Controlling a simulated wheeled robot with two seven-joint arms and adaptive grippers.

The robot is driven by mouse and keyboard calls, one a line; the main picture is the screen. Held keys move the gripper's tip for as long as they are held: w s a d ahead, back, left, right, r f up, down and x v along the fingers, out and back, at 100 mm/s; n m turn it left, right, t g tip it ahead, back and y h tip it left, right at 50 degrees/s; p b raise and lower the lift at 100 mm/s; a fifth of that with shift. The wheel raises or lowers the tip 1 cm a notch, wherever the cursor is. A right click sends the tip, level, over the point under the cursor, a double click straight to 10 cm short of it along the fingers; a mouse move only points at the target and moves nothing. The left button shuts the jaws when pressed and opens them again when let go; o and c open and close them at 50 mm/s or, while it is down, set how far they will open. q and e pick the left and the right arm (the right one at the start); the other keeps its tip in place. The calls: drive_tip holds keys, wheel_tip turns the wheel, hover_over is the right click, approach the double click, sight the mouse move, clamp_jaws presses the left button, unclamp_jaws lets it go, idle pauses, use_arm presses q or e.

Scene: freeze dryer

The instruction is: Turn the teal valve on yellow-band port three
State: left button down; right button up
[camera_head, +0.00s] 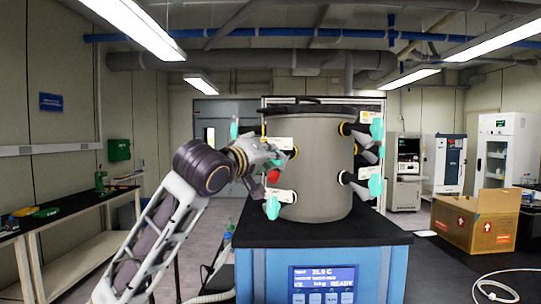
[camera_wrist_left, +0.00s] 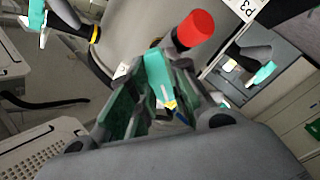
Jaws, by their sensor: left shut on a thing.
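The freeze dryer's grey drum (camera_head: 322,165) carries several side ports with teal valves. My left gripper (camera_head: 274,155) is at the drum's left side. In the left wrist view my gripper (camera_wrist_left: 150,100) is shut on a teal valve handle (camera_wrist_left: 157,76), which sticks up between its fingers. A small patch of yellow (camera_wrist_left: 170,104) shows beside the fingers; most of that port is hidden. A red cap (camera_wrist_left: 194,29) sits just beyond, also seen in the head view (camera_head: 273,176). A label reading P3 (camera_wrist_left: 244,7) is at the top. My right gripper is not in view.
Other teal valves stand at the lower left (camera_head: 272,207), upper right (camera_head: 376,128) and lower right (camera_head: 375,185) of the drum. The drum rests on a black top (camera_head: 370,231) over a blue cabinet. A cardboard box (camera_head: 480,222) is at right, a bench (camera_head: 70,205) at left.

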use_arm(q)
drive_tip(key=m+p, duration=0.2)
drive_tip(key=m, duration=0.2)
drive_tip(key=m+p, duration=0.2)
drive_tip(key=m, duration=0.3)
drive_tip(key=shift+w+a+f, duration=0.1)
drive_tip(key=shift+a+f, duration=0.05)
drive_tip(key=shift+f, duration=0.05)
drive_tip(key=shift+m, duration=0.4)
drive_tip(key=c, duration=1.6)
unclamp_jaws()
drive_tip(key=shift+c, duration=0.2)
